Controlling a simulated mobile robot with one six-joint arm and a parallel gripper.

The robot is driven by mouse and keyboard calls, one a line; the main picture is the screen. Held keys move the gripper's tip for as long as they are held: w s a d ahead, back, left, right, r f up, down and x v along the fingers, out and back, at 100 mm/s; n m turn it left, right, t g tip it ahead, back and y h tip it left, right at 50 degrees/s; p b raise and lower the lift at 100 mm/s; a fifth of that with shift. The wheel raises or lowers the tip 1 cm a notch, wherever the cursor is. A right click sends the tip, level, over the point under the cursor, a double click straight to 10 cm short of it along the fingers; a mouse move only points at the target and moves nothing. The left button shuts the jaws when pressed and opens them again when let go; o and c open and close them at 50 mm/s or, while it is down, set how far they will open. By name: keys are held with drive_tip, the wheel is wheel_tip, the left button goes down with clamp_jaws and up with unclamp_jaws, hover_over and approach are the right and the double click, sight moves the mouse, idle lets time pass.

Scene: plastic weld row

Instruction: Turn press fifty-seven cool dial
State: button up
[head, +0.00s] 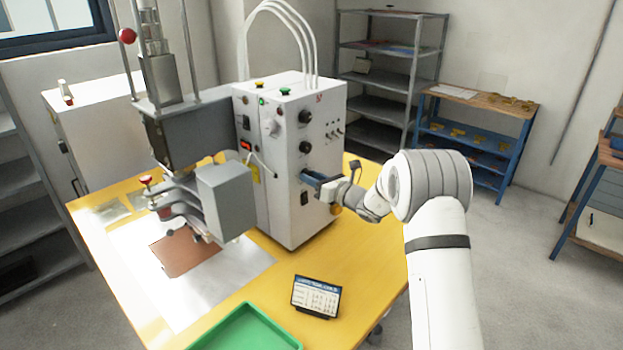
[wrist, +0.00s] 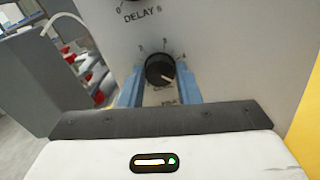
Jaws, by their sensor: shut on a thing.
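The white press control box (head: 290,205) stands on the yellow table, with a column of black dials on its right-hand face. My gripper (head: 308,176) is at the lowest of these dials, which it hides in the head view. In the wrist view, the black dial (wrist: 158,68) sits between the blue fingers of my gripper (wrist: 160,80), which is shut on it. A white mark on the dial points to the lower right. The lettering below the dial is partly hidden and I cannot read it fully. A dial marked DELAY s (wrist: 140,3) is above it.
The press head (head: 225,195) is left of the box over a metal plate. A small display card (head: 316,297) and a green tray (head: 277,325) are at the table's front. Grey shelves (head: 380,95) and a blue rack (head: 465,140) stand behind.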

drive_tip(key=shift+f+b, duration=0.1)
drive_tip(key=shift+b, duration=0.35)
drive_tip(key=n+b, duration=2.1)
drive_tip(key=b, duration=1.5)
drive_tip(key=shift+f, duration=0.15)
drive_tip(key=shift+n+b, duration=0.3)
